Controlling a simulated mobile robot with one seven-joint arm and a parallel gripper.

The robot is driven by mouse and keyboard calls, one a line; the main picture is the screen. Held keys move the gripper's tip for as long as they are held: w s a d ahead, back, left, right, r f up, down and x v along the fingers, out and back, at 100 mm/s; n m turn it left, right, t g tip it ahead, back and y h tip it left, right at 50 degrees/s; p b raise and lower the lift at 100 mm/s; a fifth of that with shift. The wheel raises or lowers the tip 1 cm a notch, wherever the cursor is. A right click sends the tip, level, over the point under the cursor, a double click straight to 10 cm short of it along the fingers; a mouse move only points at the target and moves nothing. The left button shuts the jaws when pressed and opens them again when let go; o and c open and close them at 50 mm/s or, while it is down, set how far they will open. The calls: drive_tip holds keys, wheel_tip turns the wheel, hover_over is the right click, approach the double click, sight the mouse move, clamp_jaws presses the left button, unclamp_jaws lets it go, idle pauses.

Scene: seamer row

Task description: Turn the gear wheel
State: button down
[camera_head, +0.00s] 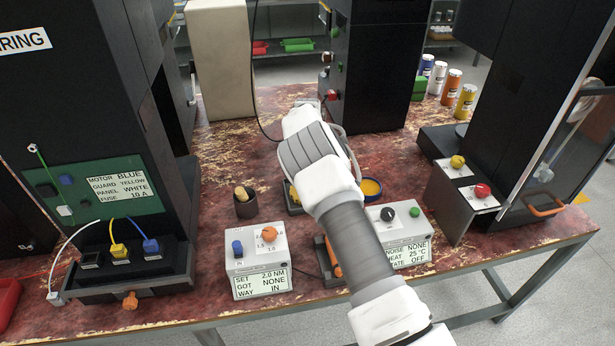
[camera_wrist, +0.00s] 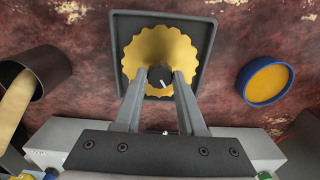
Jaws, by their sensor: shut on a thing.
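The gear wheel (camera_wrist: 137,58) is yellow with a scalloped edge. It lies flat inside a dark square tray (camera_wrist: 121,22) in the wrist view. At its middle is a dark round hub (camera_wrist: 160,74) with a white line on top. My gripper (camera_wrist: 161,82) has its two fingers closed in on either side of this hub, holding it.
A dark cup (camera_head: 246,209) stands left of the tray, and a blue-rimmed dish (camera_head: 372,189) with yellow contents stands right. In front are a tester box (camera_head: 257,260) reading "GOT NONE" and another box (camera_head: 404,240) reading "NOISE NONE". Tall black machines (camera_head: 375,70) stand around.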

drive_tip(key=shift+m, duration=0.6)
drive_tip(key=c, duration=0.5)
unclamp_jaws()
drive_tip(key=shift+r, duration=0.15)
wheel_tip(320, 180, up, 17)
drive_tip(key=p, duration=0.3)
drive_tip(key=shift+r, duration=0.1)
